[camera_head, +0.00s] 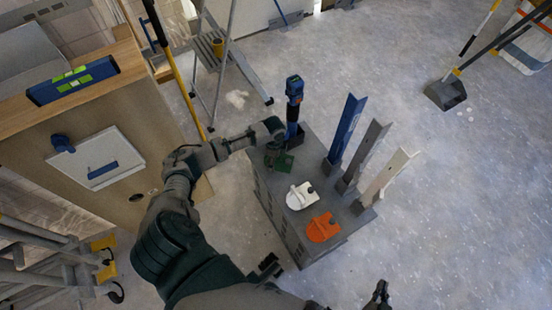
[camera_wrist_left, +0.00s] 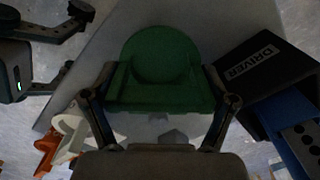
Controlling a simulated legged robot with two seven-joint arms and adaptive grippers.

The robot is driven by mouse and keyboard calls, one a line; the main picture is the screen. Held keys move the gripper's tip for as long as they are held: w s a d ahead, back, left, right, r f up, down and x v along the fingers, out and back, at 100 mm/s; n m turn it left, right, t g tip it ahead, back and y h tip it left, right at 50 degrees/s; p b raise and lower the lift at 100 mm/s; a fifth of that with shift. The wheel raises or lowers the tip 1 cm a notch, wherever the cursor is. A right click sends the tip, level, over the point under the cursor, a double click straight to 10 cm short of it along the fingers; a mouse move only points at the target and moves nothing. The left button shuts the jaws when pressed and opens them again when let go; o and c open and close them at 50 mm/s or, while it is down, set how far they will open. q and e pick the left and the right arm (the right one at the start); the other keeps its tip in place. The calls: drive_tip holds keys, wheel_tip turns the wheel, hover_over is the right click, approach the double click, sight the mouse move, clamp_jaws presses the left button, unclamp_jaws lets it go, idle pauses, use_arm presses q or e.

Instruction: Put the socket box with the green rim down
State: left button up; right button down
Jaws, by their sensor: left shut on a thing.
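The green-rimmed socket box (camera_wrist_left: 160,70) is between the two fingers of my left gripper (camera_wrist_left: 160,100), which is shut on it. In the head view the green box (camera_head: 280,162) is at the far end of the grey stand (camera_head: 290,225), under my left gripper (camera_head: 276,146). I cannot tell whether it touches the stand's top. My right gripper (camera_head: 325,280) is at the bottom of the head view, its fingers wide apart and empty. It also shows at the upper left of the left wrist view (camera_wrist_left: 80,40).
A white piece (camera_head: 301,196) and an orange piece (camera_head: 323,228) lie on the stand. A driver (camera_head: 294,92) stands in a dark holder marked DRIVER (camera_wrist_left: 262,72). Blue (camera_head: 346,128), grey (camera_head: 366,152) and white (camera_head: 388,175) profiles stand along the right side. A stepladder (camera_head: 228,60) is behind.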

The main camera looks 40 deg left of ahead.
use_arm(q)
drive_tip(key=shift+f, duration=0.3)
drive_tip(key=shift+r, duration=0.1)
drive_tip(key=o, duration=1.4)
drive_tip(key=shift+c, duration=0.2)
use_arm(e)
drive_tip(key=shift+w+a+r, duration=0.1)
drive_tip(key=shift+w+r, duration=0.1)
drive_tip(key=shift+w, duration=0.1)
